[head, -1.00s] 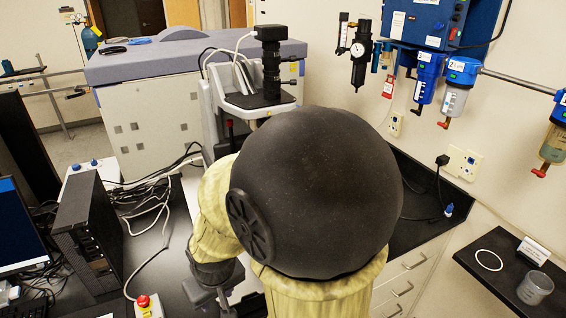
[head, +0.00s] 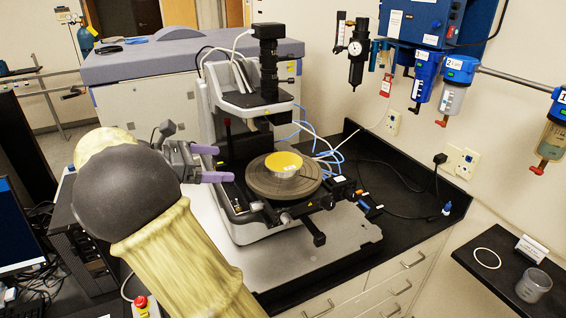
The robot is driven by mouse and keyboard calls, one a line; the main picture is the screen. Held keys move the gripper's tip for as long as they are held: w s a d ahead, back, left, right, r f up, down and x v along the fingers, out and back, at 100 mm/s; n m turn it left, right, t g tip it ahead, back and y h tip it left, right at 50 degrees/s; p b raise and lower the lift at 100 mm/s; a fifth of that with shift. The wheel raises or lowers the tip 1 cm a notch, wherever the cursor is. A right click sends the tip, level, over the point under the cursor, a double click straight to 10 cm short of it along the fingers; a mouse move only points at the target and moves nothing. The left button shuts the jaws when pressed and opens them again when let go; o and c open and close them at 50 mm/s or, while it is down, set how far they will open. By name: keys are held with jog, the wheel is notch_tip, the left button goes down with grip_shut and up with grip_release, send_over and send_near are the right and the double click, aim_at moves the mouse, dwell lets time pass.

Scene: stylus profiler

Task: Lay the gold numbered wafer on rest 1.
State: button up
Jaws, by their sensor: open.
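A gold disc, the wafer (head: 284,161), lies flat on a silver round support at the middle of the profiler's dark round stage (head: 258,183). Any number on it is too small to read. My gripper (head: 212,164) is left of the stage, its two purple-tipped fingers apart, one above the other in the picture. It is open and empty, clear of the wafer. I cannot make out a rest marked 1 in this view.
The profiler's camera column (head: 266,75) rises behind the stage. Blue and white cables (head: 325,148) run behind and right of it. A dark shelf (head: 462,254) at the right holds a white ring (head: 487,258), a small sign (head: 531,248) and a clear cup (head: 534,285).

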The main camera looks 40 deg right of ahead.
jog(key=shift+r, duration=0.55)
jog(key=p, duration=0.4)
send_near(283, 162)
jog(key=x, duration=0.3)
jog(key=shift+d+r, duration=0.15)
jog(key=shift+d+f, duration=0.15)
jog(key=shift+f, duration=0.1)
jog(key=shift+s+r, duration=0.1)
jog(key=shift+s, duration=0.1)
jog(key=x, duration=0.1)
jog(key=p+x, duration=0.1)
jog(key=x, duration=0.1)
jog(key=p+x, duration=0.1)
jog(key=x, duration=0.1)
jog(key=shift+w+d, duration=0.15)
jog(key=shift+w, duration=0.1)
